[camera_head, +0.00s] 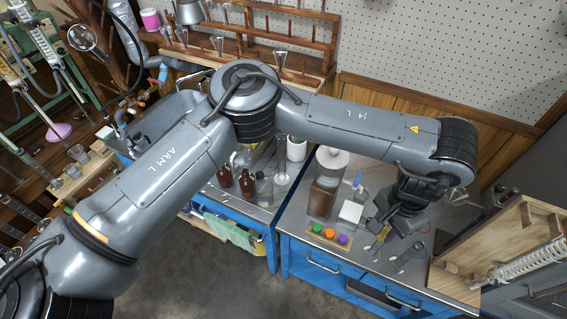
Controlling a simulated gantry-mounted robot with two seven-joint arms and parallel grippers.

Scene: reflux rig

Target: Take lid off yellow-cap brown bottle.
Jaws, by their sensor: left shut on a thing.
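My left arm reaches across the view from the left, and its gripper (376,232) points down over the right part of the bench. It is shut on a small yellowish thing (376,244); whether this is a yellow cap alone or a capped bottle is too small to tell. Two dark brown bottles (248,184) stand on the bench to the left, below my arm in the picture; I see no yellow cap on them. A low wooden rack (355,247) holds orange, green and purple caps, left of the gripper. My right gripper is out of view.
A large brown jar (321,199) with a pale top and a white box (350,213) stand left of the gripper. Clear glassware (408,257) lies close on its right. A wooden stand (500,245) bounds the right side.

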